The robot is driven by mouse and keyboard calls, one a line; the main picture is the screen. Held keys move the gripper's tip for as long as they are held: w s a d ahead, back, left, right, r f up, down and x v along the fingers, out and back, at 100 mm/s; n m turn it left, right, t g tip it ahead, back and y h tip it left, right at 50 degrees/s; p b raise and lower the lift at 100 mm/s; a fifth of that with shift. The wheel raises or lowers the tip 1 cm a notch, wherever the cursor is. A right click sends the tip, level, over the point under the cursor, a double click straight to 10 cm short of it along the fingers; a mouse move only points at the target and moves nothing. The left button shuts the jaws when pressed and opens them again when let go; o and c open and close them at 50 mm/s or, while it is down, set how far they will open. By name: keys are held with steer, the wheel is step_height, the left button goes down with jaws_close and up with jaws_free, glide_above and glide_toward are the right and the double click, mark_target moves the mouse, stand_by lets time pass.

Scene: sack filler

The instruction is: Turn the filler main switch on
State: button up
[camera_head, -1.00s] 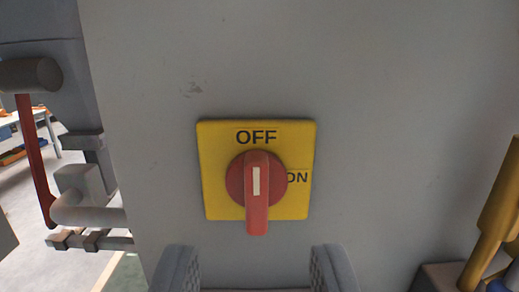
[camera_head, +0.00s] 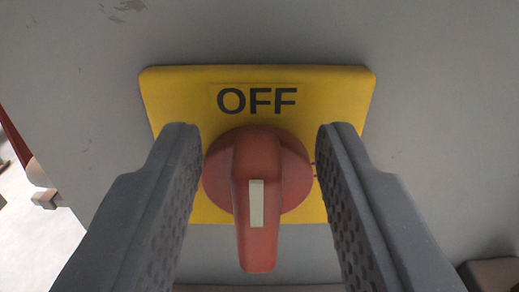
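The filler main switch is a red rotary knob (camera_head: 257,190) on a yellow plate (camera_head: 180,90) fixed to a grey panel. Its handle stands upright, and the white mark on it is vertical, in line with the word OFF above. The word ON is hidden behind my right finger. My gripper (camera_head: 259,140) is open, with one dark grey finger on each side of the knob. Gaps show between the fingers and the handle. The fingertips overlap the plate in the view; I cannot tell whether they touch it.
The grey panel (camera_head: 430,90) is flat and bare around the plate. At the far left a red bar (camera_head: 14,135) and a bright floor (camera_head: 40,240) show past the panel's edge. A dark block (camera_head: 492,274) is at the bottom right corner.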

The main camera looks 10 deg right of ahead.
jaws_close()
steer(key=m+b, duration=0.1)
steer(key=m, duration=0.1)
steer(key=m+b, duration=0.1)
steer(key=b, duration=0.1)
steer(key=shift+s+d+f+m, duration=0.1)
steer(key=shift+d+m, duration=0.3)
steer(key=m+b, duration=0.2)
steer(key=m, duration=0.1)
steer(key=d+m+b, duration=0.1)
steer(key=shift+s+f, duration=0.1)
steer(key=shift+f, duration=0.25)
steer(key=m+b, duration=0.3)
steer(key=m, duration=0.1)
steer(key=shift+d+f, duration=0.2)
steer(key=shift+f, duration=0.1)
steer(key=m+b, duration=0.2)
steer(key=m, duration=0.1)
steer(key=f+m+b, duration=0.1)
steer(key=m+b, duration=0.1)
steer(key=m, duration=0.1)
steer(key=shift+s+d+f, duration=0.1)
steer(key=shift+d+f, duration=0.05)
steer(key=shift+f, duration=0.1)
